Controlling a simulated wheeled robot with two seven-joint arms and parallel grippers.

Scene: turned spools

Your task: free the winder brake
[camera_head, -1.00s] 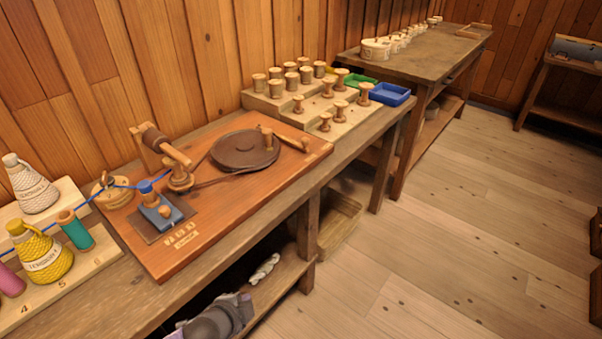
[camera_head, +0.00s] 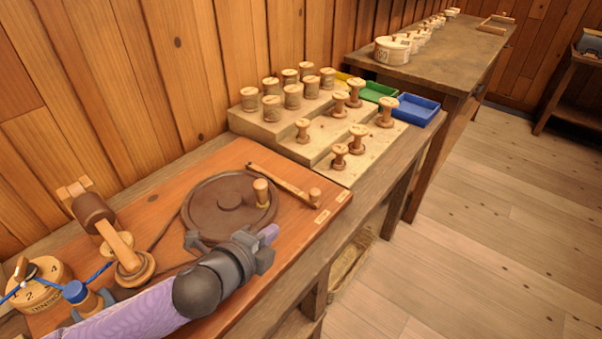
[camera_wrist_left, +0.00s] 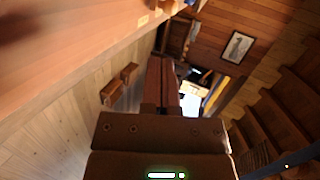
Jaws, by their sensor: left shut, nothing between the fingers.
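The winder's dark round wheel (camera_head: 215,207) with an upright wooden handle (camera_head: 261,191) lies on the reddish board. A thin wooden bar (camera_head: 283,183), which looks like the brake lever, runs beside the wheel's far right side and ends in a round knob (camera_head: 315,195). My left gripper (camera_head: 268,236) is over the board's front part, just in front of the wheel and short of the knob. It is shut and empty, and its fingers (camera_wrist_left: 160,85) also show shut in the left wrist view. The arm hides part of the board. My right gripper is out of view.
A stepped stand (camera_head: 325,135) with several wooden spools is behind the board, with green (camera_head: 378,92) and blue trays (camera_head: 416,108) beside it. A bobbin arm (camera_head: 95,215), blue-topped post (camera_head: 77,293) and numbered dial (camera_head: 38,284) stand left. The floor at right is clear.

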